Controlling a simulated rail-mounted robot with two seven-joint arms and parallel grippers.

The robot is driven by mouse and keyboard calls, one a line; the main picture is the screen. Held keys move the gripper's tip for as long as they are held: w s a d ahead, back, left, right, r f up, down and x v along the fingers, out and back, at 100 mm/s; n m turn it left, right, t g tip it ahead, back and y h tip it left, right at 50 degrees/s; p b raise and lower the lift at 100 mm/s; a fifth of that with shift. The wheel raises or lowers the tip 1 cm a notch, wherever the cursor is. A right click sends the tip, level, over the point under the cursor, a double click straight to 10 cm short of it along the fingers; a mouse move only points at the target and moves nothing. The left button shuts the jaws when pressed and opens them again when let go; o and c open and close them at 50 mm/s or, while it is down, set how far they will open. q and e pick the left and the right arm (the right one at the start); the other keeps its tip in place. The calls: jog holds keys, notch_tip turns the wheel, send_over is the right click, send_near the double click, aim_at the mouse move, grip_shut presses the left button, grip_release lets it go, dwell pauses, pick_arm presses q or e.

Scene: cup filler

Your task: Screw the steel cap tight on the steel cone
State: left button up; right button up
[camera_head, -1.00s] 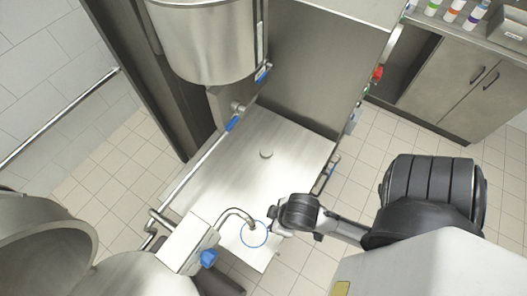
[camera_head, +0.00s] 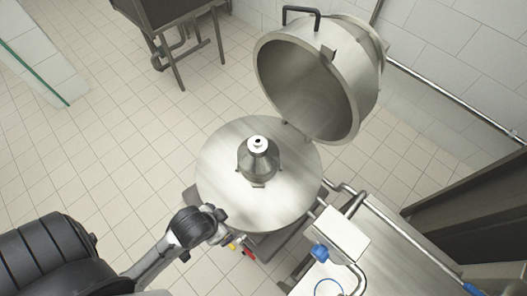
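The steel cone (camera_head: 258,168) stands upright near the middle of a round steel surface (camera_head: 225,190). A pale round piece with a dark centre (camera_head: 258,144) sits at its top; I cannot tell whether this is the steel cap or the cone's own neck. No separate cap shows. My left gripper (camera_head: 219,213) is at the front left edge of the round surface, apart from the cone. Its fingers are too small to tell open from shut. My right gripper is out of view.
A large open steel bowl-shaped lid (camera_head: 312,88) stands tilted behind the round surface. A steel frame with a blue knob (camera_head: 320,252) is at front right. A dark-legged table (camera_head: 170,12) is far back. Tiled floor lies free at left.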

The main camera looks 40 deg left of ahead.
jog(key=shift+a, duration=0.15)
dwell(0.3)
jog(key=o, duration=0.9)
